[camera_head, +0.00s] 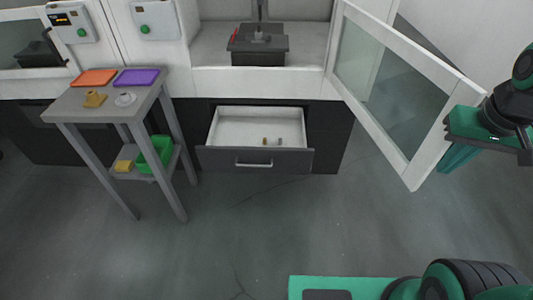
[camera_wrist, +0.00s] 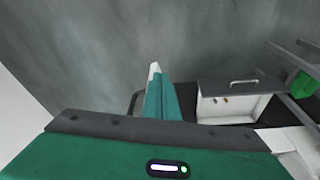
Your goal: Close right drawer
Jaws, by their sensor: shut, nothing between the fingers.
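The drawer (camera_head: 254,160) under the white cabinet is pulled out, with its dark front and silver handle (camera_head: 254,164) facing the room. Its white inside shows, with small brownish items lying in it. The drawer also shows upside down in the wrist view (camera_wrist: 228,88), right of my fingers. My gripper (camera_head: 458,157) is at the right in the head view, beside the glass door's outer edge and well apart from the drawer. Its fingers (camera_wrist: 158,95) are together and empty. I cannot tell whether it touches the door.
The glass door (camera_head: 392,95) stands open, between my gripper and the drawer in the head view. A grey side table (camera_head: 75,110) with trays stands left of the drawer, a green bin (camera_head: 155,153) on its lower shelf. The floor before the drawer is clear.

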